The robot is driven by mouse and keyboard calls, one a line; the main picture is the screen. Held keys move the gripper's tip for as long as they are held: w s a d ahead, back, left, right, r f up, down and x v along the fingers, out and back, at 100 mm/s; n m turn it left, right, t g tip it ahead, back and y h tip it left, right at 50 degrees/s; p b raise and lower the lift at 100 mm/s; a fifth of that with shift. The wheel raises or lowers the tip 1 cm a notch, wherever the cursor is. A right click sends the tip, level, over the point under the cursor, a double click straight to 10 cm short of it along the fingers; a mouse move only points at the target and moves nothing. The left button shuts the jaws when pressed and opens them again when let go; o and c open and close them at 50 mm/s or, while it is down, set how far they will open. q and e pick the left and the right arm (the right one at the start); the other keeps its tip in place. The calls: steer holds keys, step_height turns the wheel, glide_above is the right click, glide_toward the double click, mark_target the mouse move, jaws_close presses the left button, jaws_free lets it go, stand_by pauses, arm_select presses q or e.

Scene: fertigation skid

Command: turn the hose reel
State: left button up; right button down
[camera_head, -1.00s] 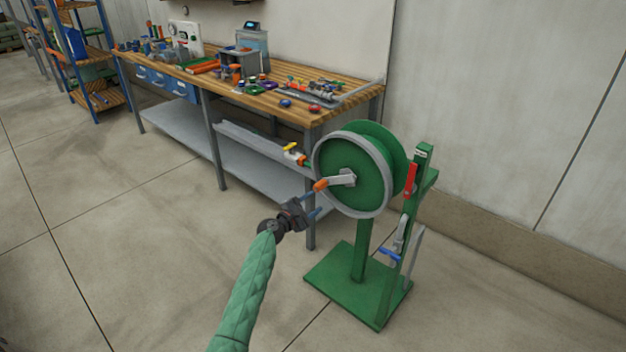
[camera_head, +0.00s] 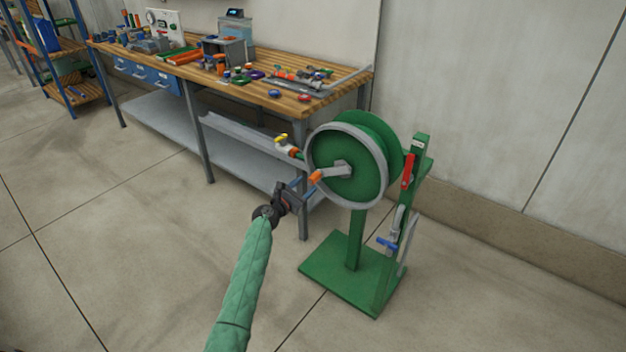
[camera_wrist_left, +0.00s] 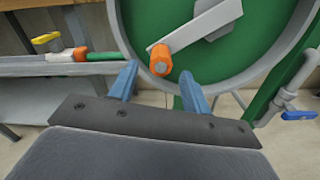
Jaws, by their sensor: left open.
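The green hose reel (camera_head: 369,168) with a grey rim stands on a green post and base plate. Its grey crank arm (camera_head: 335,172) points left from the hub and ends in an orange handle (camera_head: 315,177). My left gripper (camera_head: 303,190) is open and empty, just short of the orange handle. In the left wrist view, the orange handle (camera_wrist_left: 161,60) shows beyond and above the gap between the blue fingertips of my left gripper (camera_wrist_left: 160,82), apart from them. My right gripper is not in view.
A workbench (camera_head: 300,100) with many small parts stands behind and left of the reel. A yellow-handled valve (camera_head: 284,146) sits left of the rim. A red lever (camera_head: 408,170) and a blue-handled tap (camera_head: 386,244) are on the stand's right post. The floor in front is clear.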

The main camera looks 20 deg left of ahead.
mark_target(310, 182)
arm_select(q)
steer(key=shift+x, duration=2.7)
jaws_close()
